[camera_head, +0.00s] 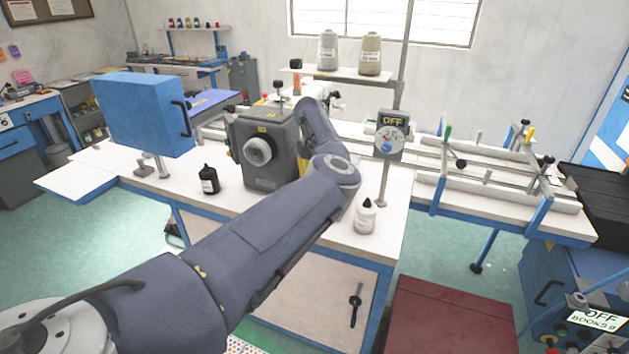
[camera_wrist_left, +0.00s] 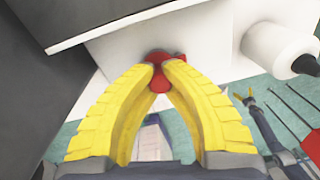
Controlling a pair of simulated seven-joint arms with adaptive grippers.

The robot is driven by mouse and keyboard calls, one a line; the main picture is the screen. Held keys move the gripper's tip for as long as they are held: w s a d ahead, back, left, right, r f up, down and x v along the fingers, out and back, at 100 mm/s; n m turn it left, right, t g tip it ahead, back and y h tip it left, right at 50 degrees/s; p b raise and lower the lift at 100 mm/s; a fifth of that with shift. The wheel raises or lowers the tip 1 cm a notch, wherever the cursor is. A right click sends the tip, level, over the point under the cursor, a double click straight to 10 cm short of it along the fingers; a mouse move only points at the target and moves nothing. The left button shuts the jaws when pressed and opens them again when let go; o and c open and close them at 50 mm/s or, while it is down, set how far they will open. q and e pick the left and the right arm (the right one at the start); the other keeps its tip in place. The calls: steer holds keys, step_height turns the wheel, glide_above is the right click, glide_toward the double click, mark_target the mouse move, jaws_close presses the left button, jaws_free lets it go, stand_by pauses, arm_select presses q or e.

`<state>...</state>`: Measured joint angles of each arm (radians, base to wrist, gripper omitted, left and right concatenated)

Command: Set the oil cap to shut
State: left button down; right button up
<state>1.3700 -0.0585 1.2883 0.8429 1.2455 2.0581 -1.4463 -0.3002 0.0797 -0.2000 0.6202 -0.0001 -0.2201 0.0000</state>
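A small red piece, which looks like the oil cap (camera_wrist_left: 160,84), shows in the left wrist view between the yellow fingertips of my left gripper (camera_wrist_left: 165,70). The fingertips are drawn close together and appear to touch it from both sides. I cannot tell the cap's open or shut position. In the head view my left arm reaches across to the right side of the grey sewing machine (camera_head: 265,150). My right gripper is in neither view.
A white bottle with a black tip (camera_head: 365,218) stands on the white table right of my arm; a black bottle (camera_head: 209,180) stands left of the machine. A post with an OFF display (camera_head: 391,134) rises behind. A blue box (camera_head: 145,113) is at left.

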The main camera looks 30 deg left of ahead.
arm_select(q)
steer(key=shift+r, duration=0.1)
steer(key=c, duration=1.2)
jaws_free()
steer(key=shift+w, duration=0.1)
